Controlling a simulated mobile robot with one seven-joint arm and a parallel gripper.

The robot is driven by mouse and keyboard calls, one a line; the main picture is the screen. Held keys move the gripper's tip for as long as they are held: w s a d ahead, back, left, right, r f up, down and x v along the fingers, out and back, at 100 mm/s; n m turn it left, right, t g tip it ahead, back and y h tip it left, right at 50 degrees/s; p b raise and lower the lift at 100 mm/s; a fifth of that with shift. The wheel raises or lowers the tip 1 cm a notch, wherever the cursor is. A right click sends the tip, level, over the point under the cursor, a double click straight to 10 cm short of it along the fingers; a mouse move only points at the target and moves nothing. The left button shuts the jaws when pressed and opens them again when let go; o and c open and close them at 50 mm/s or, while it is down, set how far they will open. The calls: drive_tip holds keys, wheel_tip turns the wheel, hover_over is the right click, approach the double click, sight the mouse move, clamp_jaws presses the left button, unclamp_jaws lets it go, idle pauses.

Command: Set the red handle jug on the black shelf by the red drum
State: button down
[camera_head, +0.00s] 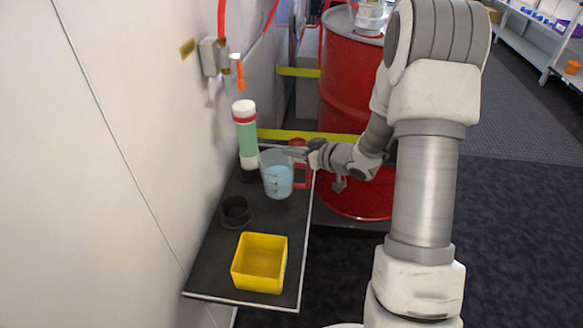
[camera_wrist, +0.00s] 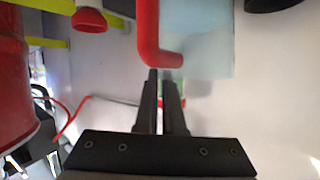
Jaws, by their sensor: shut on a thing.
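The clear bluish jug (camera_head: 277,176) with its red handle (camera_head: 303,178) is upright at the right side of the black shelf (camera_head: 205,272), beside the red drum (camera_head: 345,75). I cannot tell whether its base touches the shelf. My gripper (camera_head: 289,154) reaches in from the right at the top of the handle and is shut on the jug there. In the wrist view, the fingers (camera_wrist: 165,75) meet the bent end of the red handle (camera_wrist: 148,30), with the pale jug wall (camera_wrist: 205,40) beside it. The fingertips are partly hidden.
A green and white bottle (camera_head: 246,135) with a red band stands just behind the jug by the wall. A black round holder (camera_head: 236,211) and a yellow bin (camera_head: 258,262) occupy the shelf's front. A wall valve with an orange nozzle (camera_head: 240,77) hangs above.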

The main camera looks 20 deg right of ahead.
sight(292, 160)
wheel_tip(292, 160, down, 4)
drive_tip(key=shift+w+f+b, duration=0.1)
drive_tip(key=shift+b, duration=0.95)
drive_tip(key=c, duration=1)
unclamp_jaws()
